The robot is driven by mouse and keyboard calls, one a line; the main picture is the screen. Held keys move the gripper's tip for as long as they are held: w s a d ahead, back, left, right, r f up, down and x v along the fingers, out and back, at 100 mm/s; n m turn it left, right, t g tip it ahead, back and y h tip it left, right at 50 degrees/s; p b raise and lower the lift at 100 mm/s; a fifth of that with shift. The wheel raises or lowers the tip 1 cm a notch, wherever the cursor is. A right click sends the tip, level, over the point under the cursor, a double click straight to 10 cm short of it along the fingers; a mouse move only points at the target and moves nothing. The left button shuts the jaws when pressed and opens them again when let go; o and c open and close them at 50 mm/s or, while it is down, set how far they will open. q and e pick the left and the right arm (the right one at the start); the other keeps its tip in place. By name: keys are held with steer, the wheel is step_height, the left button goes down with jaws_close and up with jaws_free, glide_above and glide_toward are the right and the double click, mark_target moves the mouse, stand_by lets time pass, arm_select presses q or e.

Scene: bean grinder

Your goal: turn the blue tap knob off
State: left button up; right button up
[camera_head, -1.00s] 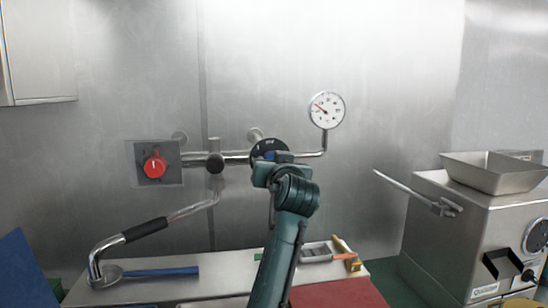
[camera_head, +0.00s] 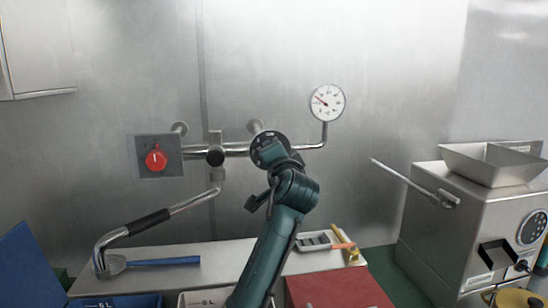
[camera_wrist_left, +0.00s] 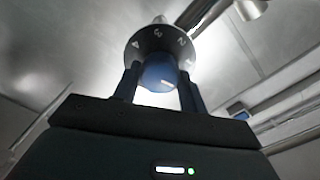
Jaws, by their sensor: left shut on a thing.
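The blue tap knob (camera_wrist_left: 161,70) sits at the middle of a dark round dial (camera_wrist_left: 170,39) with white numbers, in the left wrist view. My left gripper (camera_wrist_left: 158,78) has one finger on each side of the knob and is shut on it. In the head view the dial (camera_head: 262,145) shows partly on the wall pipe, behind my left gripper (camera_head: 268,160). The gripper and wrist hide the knob itself there. My right gripper is not in view.
A red knob (camera_head: 155,159) on a grey plate is to the left on the same pipe. A pressure gauge (camera_head: 327,103) stands above right. A swivel spout (camera_head: 150,220) reaches down left. A steel grinder (camera_head: 470,235) is at the right. Trays and utensils lie below.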

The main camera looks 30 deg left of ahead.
arm_select(q)
steer(key=shift+r+m, duration=0.1)
steer(key=shift+m, duration=1.1)
steer(key=o, duration=1)
steer(key=b+v, duration=0.3)
steer(key=v, duration=1)
steer(key=shift+s+d, duration=0.1)
